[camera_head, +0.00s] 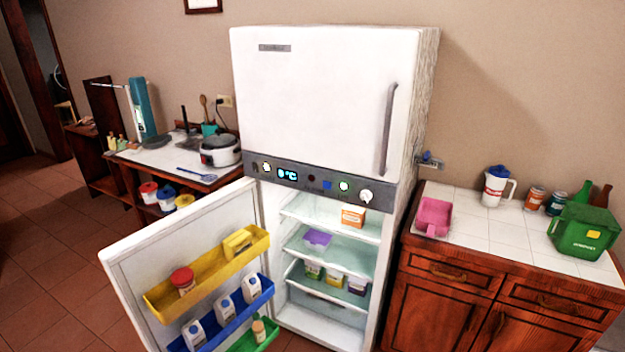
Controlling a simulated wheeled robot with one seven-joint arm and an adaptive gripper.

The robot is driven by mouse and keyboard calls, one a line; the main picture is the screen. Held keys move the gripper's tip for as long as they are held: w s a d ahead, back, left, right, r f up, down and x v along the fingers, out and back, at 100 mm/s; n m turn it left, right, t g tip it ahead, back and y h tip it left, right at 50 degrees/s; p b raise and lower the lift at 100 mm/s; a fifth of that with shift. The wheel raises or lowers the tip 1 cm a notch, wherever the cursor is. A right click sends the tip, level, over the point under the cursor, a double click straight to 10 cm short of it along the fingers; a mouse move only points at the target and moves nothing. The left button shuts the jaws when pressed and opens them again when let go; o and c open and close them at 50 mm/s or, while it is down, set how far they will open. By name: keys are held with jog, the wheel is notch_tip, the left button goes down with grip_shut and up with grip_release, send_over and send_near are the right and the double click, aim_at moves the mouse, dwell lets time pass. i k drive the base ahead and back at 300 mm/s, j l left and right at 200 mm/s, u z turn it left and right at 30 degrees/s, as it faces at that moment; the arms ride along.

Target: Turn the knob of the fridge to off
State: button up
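The white fridge (310,100) stands in the middle of the head view, with its upper door shut. Its lower door (130,270) hangs open to the left. A dark control panel (328,186) runs between the two compartments. A white round knob (366,196) sits at the panel's right end. Another small round control (344,186) is left of it, and one more (266,167) is near the left end by a lit blue display (288,174). The knob markings are too small to read. My gripper is not in view.
A tiled counter (480,225) with a pink tray, a jug and a green box is right of the fridge. A left counter (165,160) holds a rice cooker. The open door with its loaded bins juts into the floor space. Tiled floor at left is clear.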

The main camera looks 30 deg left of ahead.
aim_at(366, 194)
jog(key=i+j, duration=0.2)
jog(key=j, duration=0.15)
jog(key=i+j, duration=0.15)
jog(key=j, duration=0.25)
jog(key=i+j, duration=0.2)
jog(key=j, duration=0.15)
jog(key=k+j+u, duration=0.05)
